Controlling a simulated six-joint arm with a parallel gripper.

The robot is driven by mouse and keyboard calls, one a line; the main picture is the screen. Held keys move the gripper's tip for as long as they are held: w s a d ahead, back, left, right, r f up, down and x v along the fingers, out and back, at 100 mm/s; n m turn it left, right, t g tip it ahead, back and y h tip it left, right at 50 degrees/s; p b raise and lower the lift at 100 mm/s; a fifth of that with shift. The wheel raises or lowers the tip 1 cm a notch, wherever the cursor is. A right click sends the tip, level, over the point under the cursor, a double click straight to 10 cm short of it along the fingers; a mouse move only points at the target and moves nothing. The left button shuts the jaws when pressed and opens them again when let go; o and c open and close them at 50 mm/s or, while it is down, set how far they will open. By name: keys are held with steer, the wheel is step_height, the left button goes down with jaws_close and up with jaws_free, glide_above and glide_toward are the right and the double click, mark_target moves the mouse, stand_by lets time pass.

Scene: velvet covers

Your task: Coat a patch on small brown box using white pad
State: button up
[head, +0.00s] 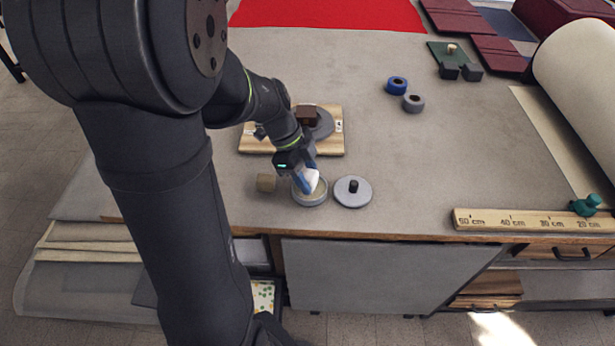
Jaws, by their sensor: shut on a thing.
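The small brown box (307,116) sits on a grey disc (323,124) on a pale wooden board (333,146). My gripper (306,182), with blue fingers, is shut on the white pad (312,178). It holds the pad at a round, grey-rimmed dish (310,203) near the table's front edge, in front of the board. I cannot tell whether the pad touches what is in the dish. My arm passes close by the board and hides part of it.
Blue (397,85) and grey (413,103) rings lie farther back. A wooden ruler (530,221) lies along the front right edge. The middle right table is clear.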

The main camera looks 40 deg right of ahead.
mark_target(317, 176)
steer(key=shift+r, duration=3.05)
